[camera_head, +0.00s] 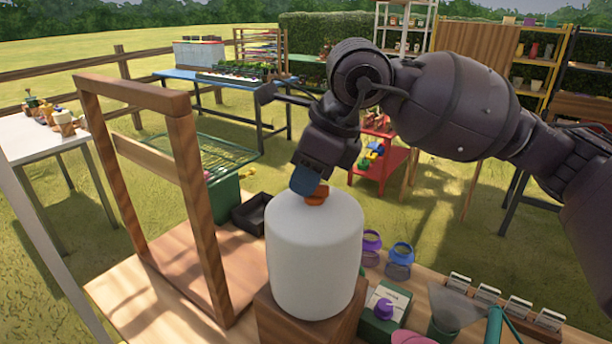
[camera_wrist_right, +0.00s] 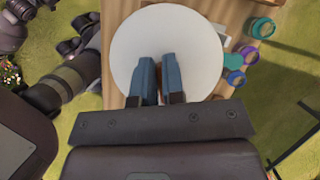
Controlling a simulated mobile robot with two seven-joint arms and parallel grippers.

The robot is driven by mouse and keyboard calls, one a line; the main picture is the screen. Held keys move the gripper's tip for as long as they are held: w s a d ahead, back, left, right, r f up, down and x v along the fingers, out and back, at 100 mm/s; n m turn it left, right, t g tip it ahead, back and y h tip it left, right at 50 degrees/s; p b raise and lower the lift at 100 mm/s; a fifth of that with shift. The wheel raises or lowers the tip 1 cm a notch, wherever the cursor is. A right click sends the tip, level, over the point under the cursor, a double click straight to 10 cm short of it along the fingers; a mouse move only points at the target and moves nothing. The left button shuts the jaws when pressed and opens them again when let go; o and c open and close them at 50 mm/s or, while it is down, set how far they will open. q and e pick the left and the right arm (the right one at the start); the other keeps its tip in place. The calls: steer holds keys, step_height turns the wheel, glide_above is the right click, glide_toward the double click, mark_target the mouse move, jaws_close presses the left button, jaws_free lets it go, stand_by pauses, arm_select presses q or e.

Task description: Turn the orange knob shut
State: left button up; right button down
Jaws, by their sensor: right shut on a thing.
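The orange knob (camera_head: 317,195) sits at the top of a white rounded tank (camera_head: 314,255), which stands on a wooden block (camera_head: 277,322). My right gripper (camera_head: 306,182) comes down from above, its blue fingertips at the knob and shut on it. The fingertips partly hide the knob in the head view. In the right wrist view, the two blue fingers (camera_wrist_right: 158,82) reach over the round white tank top (camera_wrist_right: 190,40), with a narrow gap between them. My left gripper is not in view.
A wooden frame (camera_head: 190,200) stands left of the tank. A black tray (camera_head: 250,213) lies behind it. Purple and blue ring-topped jars (camera_head: 399,258), a green box with a purple knob (camera_head: 385,308) and a row of labelled cards (camera_head: 487,292) occupy the bench at right.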

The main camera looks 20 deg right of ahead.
steer(key=shift+w+d+m+t+h, duration=0.1)
steer(key=shift+m+t+h, duration=0.2)
steer(key=shift+m, duration=0.75)
steer(key=shift+w+d+m+t+h, duration=0.1)
steer(key=shift+m+t+h, duration=0.15)
steer(key=shift+m, duration=0.8)
steer(key=shift+f, duration=0.1)
steer(key=c, duration=1.2)
jaws_free()
steer(key=v, duration=1.1)
steer(key=shift+a+p, duration=0.15)
steer(key=shift+p, duration=0.3)
